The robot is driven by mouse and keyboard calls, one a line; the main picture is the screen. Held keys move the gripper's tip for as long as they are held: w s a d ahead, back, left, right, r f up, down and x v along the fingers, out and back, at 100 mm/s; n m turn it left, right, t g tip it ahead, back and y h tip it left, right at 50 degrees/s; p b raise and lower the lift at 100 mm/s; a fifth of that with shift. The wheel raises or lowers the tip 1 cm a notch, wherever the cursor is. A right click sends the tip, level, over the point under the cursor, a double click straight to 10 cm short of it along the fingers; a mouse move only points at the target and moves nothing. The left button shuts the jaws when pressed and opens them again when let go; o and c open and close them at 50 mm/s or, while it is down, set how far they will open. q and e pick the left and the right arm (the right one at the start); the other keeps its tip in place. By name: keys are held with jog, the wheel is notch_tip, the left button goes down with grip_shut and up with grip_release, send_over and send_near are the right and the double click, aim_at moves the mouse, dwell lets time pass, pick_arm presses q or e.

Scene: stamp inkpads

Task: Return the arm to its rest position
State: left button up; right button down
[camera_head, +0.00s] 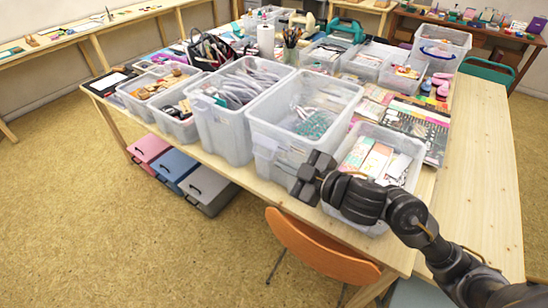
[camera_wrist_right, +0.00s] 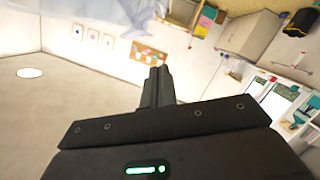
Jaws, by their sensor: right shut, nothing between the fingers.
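My right gripper (camera_head: 306,180) is in front of the table's near edge in the head view, close to the large clear bin (camera_head: 285,150) and the bin of cards and pads (camera_head: 405,145). My right arm (camera_head: 425,228) comes in from the lower right. In the right wrist view the fingers (camera_wrist_right: 158,86) are together with nothing between them. That view looks at a wall and ceiling, tilted. My left gripper is not in view.
The wooden table (camera_head: 484,150) holds several clear bins; its right part is bare. An orange chair (camera_head: 315,248) stands below the right arm. Pink, blue and grey boxes (camera_head: 208,190) sit under the table. The floor (camera_head: 100,240) at left is clear.

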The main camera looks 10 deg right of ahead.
jog(key=shift+s+d+r, duration=0.15)
jog(key=shift+s+d, duration=0.25)
jog(key=shift+s, duration=0.2)
